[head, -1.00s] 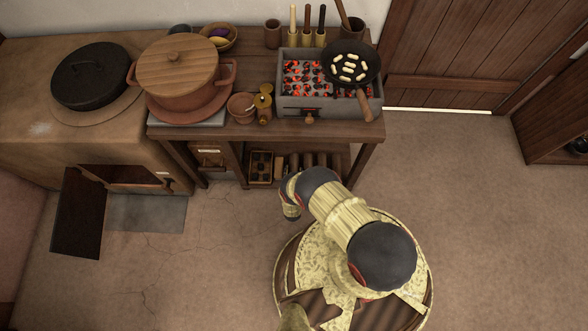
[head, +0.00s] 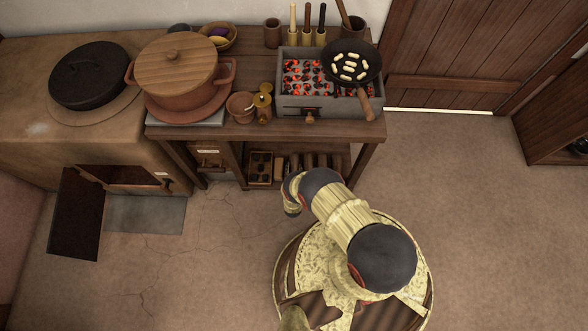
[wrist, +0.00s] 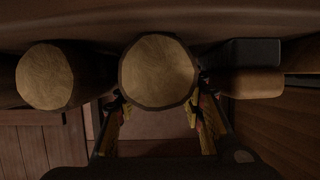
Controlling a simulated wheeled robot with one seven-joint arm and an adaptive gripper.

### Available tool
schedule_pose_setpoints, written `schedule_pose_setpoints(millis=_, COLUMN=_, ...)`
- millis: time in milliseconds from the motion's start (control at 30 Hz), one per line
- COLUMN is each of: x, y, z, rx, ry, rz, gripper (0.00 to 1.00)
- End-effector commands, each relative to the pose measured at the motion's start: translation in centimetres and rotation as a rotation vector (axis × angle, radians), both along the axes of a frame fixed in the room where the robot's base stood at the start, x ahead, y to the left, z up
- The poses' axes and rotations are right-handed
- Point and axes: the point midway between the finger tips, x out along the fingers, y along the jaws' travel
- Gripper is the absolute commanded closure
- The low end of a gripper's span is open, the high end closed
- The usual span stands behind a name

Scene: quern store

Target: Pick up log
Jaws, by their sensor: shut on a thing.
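In the wrist view, a log (wrist: 158,72) with a pale round cut end faces the camera, between the two fingers of my gripper (wrist: 160,104). The fingers are shut on its sides. A second log (wrist: 45,76) lies to the left, apart from the fingers. In the head view, several logs (head: 318,160) lie on the lower shelf of the wooden table; my arm reaches towards them. My fingers and the held log cannot be made out there.
A dark block (wrist: 240,52) and a brown rounded piece (wrist: 255,83) sit close right of the held log. A small crate (head: 260,168) stands on the shelf left of the logs. Above are a brazier (head: 300,103) and a frying pan (head: 352,66). Floor to the right is clear.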

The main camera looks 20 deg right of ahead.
Motion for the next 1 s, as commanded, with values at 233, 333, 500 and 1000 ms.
schedule_pose_setpoints(millis=233, x=0.0, y=0.0, z=0.0, rx=0.0, ry=-0.001, rz=0.0, gripper=0.95)
schedule_pose_setpoints(millis=333, x=0.0, y=0.0, z=0.0, rx=0.0, ry=0.0, rz=0.0, gripper=0.95)
schedule_pose_setpoints(millis=500, x=0.0, y=0.0, z=0.2, rx=0.0, ry=0.0, rz=0.0, gripper=0.95)
schedule_pose_setpoints(millis=1000, x=-2.5, y=2.6, z=8.0, rx=0.0, ry=0.0, rz=0.007, gripper=0.95)
